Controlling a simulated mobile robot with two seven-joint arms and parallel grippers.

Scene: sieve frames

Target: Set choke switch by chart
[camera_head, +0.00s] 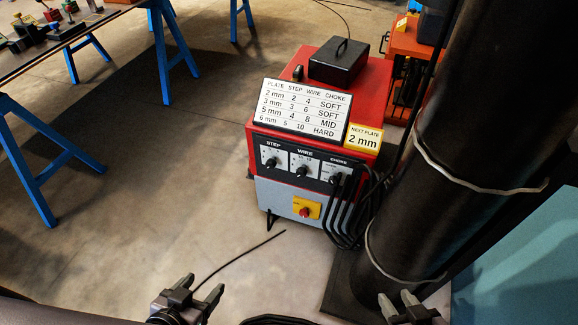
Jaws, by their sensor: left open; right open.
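The red welding machine (253,139) stands on the floor at the middle right. Its front has three black knobs: STEP (271,162), WIRE (302,171) and CHOKE (335,178). The knob pointers are too small to read. A yellow card (363,138) reads NEXT PLATE 2 mm. My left gripper (205,291) is open and empty at the bottom, well short of the machine. My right gripper (395,302) is open and empty at the bottom right.
Black cables hang at the machine's front right, close to the CHOKE knob. A red switch on a yellow plate (306,208) sits below the knobs. A black box (339,62) lies on top. A thick dark column fills the right. Blue trestles (33,172) stand left; floor between is clear.

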